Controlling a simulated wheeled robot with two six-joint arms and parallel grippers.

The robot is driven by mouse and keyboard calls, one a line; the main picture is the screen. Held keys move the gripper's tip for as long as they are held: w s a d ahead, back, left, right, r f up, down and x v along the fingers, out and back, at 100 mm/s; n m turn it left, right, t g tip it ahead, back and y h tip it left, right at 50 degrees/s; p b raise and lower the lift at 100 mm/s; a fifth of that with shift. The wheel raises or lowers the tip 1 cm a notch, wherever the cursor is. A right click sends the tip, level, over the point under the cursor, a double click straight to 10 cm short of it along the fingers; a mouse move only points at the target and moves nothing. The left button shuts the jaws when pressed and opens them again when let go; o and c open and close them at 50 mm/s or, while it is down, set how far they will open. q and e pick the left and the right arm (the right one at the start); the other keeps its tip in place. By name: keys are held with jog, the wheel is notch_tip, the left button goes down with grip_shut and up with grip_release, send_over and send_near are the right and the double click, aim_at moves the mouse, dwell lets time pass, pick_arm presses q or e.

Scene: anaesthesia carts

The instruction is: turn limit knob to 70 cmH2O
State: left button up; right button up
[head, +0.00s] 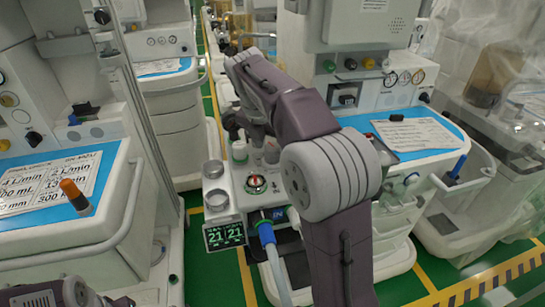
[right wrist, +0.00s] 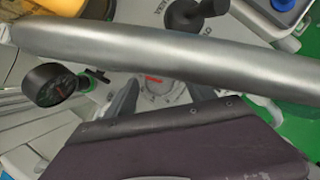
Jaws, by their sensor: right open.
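In the right wrist view, a knob with a red mark (right wrist: 153,80) sits on a light grey dial with printed markings. My right gripper (right wrist: 163,92) is open, with its dark fingers on either side of the knob; I cannot tell whether they touch it. The scale is too small to read. In the head view, a round fitting with a red centre (head: 256,183) stands on the near cart's white block; I cannot tell if it is the same knob. My right arm hides part of this area. Only dark pieces of my left arm show at the bottom left edge, its jaws unclear.
A grey metal bar (right wrist: 160,52) crosses the right wrist view close to the camera. A pressure gauge (right wrist: 47,85) and a black lever (right wrist: 195,12) are near the dial. In the head view, a green display (head: 224,236) and a blue-ended hose (head: 267,233) are on the near cart.

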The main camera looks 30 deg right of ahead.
jog(key=shift+x, duration=0.9)
grip_shut()
jog(key=c, duration=1.4)
grip_release()
jog(key=shift+r+p, duration=0.25)
jog(key=shift+p, duration=0.15)
jog(key=shift+o, duration=0.2)
jog(key=m+g+p, duration=0.1)
jog(key=m+p, duration=0.2)
jog(key=p, duration=0.3)
jog(key=m+g+p, duration=0.1)
jog(key=m+p, duration=0.3)
jog(key=p, duration=0.2)
jog(key=shift+r+h+p, duration=0.1)
jog(key=shift+h+p, duration=0.3)
jog(key=shift+f+m+g+p, duration=0.25)
jog(key=shift+m+g+p, duration=0.2)
jog(key=shift+p, duration=0.3)
